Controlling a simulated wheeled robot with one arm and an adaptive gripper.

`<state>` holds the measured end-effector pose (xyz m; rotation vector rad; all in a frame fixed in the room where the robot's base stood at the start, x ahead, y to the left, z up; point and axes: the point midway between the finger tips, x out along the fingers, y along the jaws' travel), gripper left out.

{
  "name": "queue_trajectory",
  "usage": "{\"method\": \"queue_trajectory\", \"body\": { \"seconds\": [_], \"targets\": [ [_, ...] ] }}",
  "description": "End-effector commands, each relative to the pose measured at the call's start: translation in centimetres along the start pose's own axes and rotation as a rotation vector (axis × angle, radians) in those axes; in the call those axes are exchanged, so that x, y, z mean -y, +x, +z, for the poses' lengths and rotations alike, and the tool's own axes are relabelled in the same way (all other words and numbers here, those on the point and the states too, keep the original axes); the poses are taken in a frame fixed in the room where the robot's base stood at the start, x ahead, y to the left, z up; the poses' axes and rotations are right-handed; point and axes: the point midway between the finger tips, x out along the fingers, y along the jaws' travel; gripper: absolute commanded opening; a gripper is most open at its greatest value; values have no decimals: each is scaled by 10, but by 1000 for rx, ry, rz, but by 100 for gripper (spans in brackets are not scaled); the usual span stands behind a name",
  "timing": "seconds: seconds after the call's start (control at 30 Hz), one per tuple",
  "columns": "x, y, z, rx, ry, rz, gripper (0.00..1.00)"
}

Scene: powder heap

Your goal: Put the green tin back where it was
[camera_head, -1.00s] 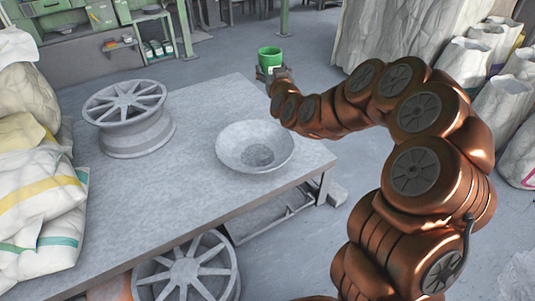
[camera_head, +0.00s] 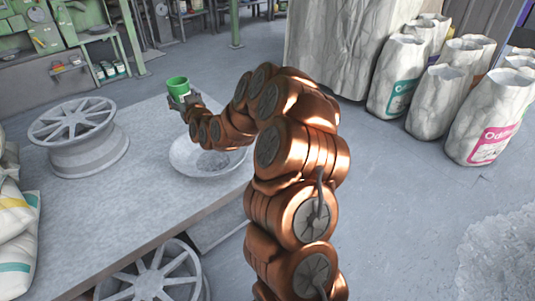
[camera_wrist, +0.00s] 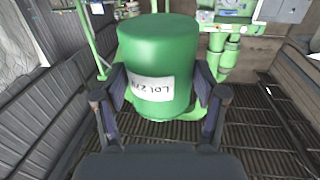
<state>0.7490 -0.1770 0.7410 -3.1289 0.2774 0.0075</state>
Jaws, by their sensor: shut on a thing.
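My gripper (camera_head: 187,101) is shut on the tin. In the wrist view, the tin (camera_wrist: 158,65) sits between the two fingers of my gripper (camera_wrist: 160,108). I cannot tell from these frames which spot the tin came from.
A wide bowl (camera_head: 185,160) stands on the table, partly hidden by my arm. A spoked wheel rim (camera_head: 75,140) stands to its left. White sacks (camera_head: 490,120) stand at the right, and a pale powder heap (camera_head: 500,255) lies at the lower right. Grey floor between is clear.

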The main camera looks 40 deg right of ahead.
Motion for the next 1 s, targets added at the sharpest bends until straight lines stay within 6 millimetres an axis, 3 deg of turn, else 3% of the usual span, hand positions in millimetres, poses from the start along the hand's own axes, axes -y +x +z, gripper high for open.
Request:
{"method": "queue_trajectory", "body": {
  "seconds": [0.03,0.1,0.4,0.7,1.0],
  "targets": [
    [-26,0,17,5,-2,23,21],
    [-55,-2,32,4,-2,44,21],
    [-164,-26,97,3,0,106,21],
    [-251,-71,167,4,1,140,21],
    [-317,-130,238,5,4,157,21]
  ]
}}
